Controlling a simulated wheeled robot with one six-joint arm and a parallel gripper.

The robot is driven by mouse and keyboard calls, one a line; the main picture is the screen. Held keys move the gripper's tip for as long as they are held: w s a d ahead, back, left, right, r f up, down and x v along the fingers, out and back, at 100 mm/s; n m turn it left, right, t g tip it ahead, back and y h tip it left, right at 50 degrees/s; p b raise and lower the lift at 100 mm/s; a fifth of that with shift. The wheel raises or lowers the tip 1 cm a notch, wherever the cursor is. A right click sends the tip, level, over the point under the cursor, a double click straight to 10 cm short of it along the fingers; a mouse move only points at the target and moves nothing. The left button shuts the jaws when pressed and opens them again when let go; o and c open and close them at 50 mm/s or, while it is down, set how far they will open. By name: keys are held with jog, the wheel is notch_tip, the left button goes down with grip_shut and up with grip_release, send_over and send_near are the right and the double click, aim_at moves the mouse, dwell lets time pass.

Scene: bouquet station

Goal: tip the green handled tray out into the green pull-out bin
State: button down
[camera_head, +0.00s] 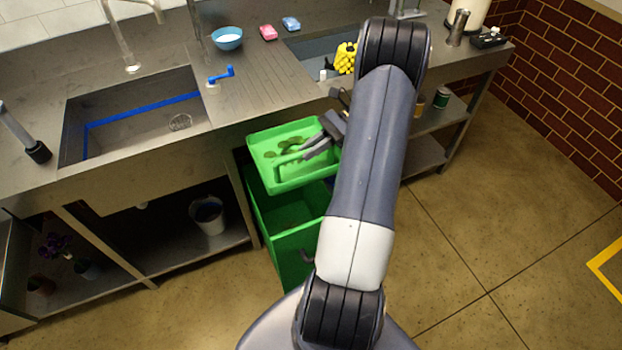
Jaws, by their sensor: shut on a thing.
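The green handled tray (272,178) is above the green pull-out bin (290,241), in front of the counter edge. It looks close to level, and several darker green pieces (290,146) lie in it. My gripper (312,146) reaches over the tray's right side and is shut on the tray, at what looks like its handle; the arm link hides part of the grip. The bin stands pulled out below the counter. Its inside shows partly under the tray, and its right part is hidden by my arm.
The steel counter runs behind, with an empty-looking sink (140,118) at left. A white bucket (207,215) stands on the lower shelf. The floor at right is clear.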

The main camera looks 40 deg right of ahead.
notch_tip(320, 180, down, 13)
jog(key=b, duration=0.7)
jog(key=a+g+h+b, duration=0.1)
jog(key=h+b, duration=0.1)
jog(key=h, duration=0.3)
jog(key=w+a+f+g+h+b, duration=0.1)
jog(key=a+h+b, duration=0.1)
jog(key=h, duration=0.4)
jog(key=w+a+g+h+b, duration=0.1)
jog(key=a+g+h+b, duration=0.1)
jog(key=h, duration=0.3)
jog(key=shift+a+f+m+h+b, duration=0.15)
jog(key=shift+f+m+h+b, duration=0.15)
jog(key=shift+b, duration=0.45)
